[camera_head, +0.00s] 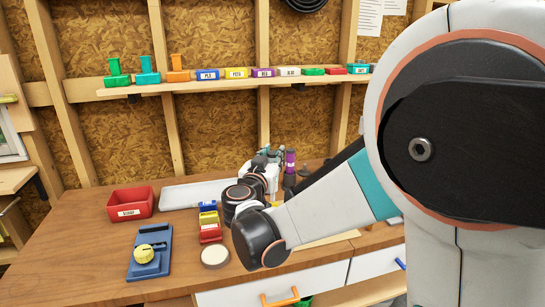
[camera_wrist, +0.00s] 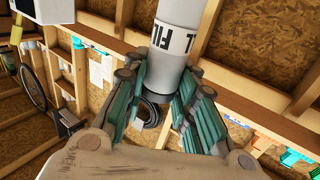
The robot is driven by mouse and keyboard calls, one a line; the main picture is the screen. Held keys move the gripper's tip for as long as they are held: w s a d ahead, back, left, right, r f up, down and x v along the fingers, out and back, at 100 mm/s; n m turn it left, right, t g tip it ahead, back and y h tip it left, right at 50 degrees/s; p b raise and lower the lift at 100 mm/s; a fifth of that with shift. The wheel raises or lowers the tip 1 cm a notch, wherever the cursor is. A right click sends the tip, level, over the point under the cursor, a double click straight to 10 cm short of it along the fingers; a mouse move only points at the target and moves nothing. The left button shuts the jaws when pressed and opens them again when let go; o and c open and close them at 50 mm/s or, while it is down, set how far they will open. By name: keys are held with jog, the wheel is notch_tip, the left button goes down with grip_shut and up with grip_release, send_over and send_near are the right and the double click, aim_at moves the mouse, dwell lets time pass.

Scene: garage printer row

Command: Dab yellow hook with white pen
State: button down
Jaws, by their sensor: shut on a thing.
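My gripper (camera_wrist: 163,85) is shut around a white cylinder with black lettering, which looks like the white pen (camera_wrist: 178,22). The pen runs up out of the top of the wrist view, so its far end is hidden. In the head view my gripper (camera_head: 270,153) is small, above the back of the workbench, and the pen cannot be made out there. I cannot clearly pick out a yellow hook. A yellow piece (camera_head: 209,217) sits between blue and red pieces on the bench, left of my arm; its shape is too small to tell.
A purple cylinder (camera_head: 290,158) stands near my gripper. A wall shelf (camera_head: 200,88) carries several coloured items. The bench's front left is clear.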

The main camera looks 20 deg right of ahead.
jog(key=shift+f, duration=0.25)
jog(key=shift+r, duration=0.5)
dwell(0.6)
